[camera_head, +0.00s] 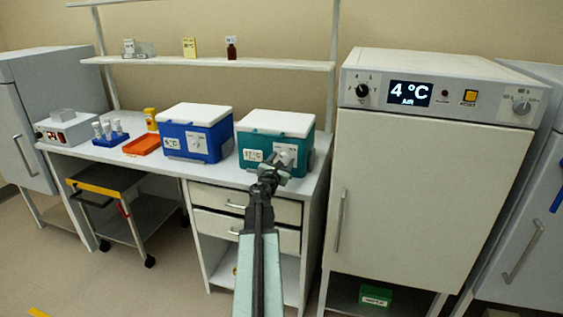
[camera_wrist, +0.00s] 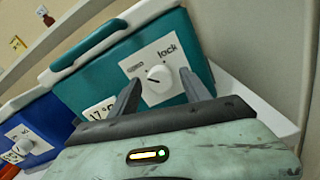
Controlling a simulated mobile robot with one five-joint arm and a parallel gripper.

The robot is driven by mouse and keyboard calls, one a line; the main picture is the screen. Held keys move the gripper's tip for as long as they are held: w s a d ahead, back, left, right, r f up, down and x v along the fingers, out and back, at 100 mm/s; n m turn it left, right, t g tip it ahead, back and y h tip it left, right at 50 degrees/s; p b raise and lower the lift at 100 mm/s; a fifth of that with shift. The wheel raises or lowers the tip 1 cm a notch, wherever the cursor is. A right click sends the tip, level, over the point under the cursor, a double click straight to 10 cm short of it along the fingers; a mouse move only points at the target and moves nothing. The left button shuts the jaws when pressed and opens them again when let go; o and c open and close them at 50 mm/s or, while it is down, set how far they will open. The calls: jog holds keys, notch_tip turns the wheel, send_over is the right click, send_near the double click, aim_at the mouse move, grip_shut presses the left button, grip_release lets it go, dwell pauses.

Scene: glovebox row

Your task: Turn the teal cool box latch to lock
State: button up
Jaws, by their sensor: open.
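The teal cool box (camera_head: 309,152) with a white lid stands at the right end of the bench, and its front face carries a display reading 17 °C. The teal cool box also shows in the wrist view (camera_wrist: 85,85). Its white latch knob (camera_wrist: 160,76) sits on a white plate marked "lock" at the upper right; the dark pointer mark on the knob points to the left, away from that word. My gripper (camera_wrist: 163,92) is open, its two dark fingers to the left and right of the knob, with the knob between them in the picture. I cannot tell whether they touch it.
A blue cool box (camera_head: 195,133) with a similar knob stands to the left. Further left are an orange tray (camera_head: 142,145) and a tube rack (camera_head: 110,138). A tall cabinet (camera_head: 420,190) reading 4 °C stands close on the right. A shelf (camera_head: 210,63) runs above the bench.

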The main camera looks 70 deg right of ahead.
grip_shut()
jog(key=shift+m, duration=0.3)
jog(key=m, duration=0.4)
jog(key=shift+a, duration=0.1)
jog(key=m, duration=0.4)
jog(key=shift+m, duration=0.4)
jog(key=m, duration=0.4)
jog(key=shift+f+m, duration=0.1)
jog(key=shift+m, duration=2.2)
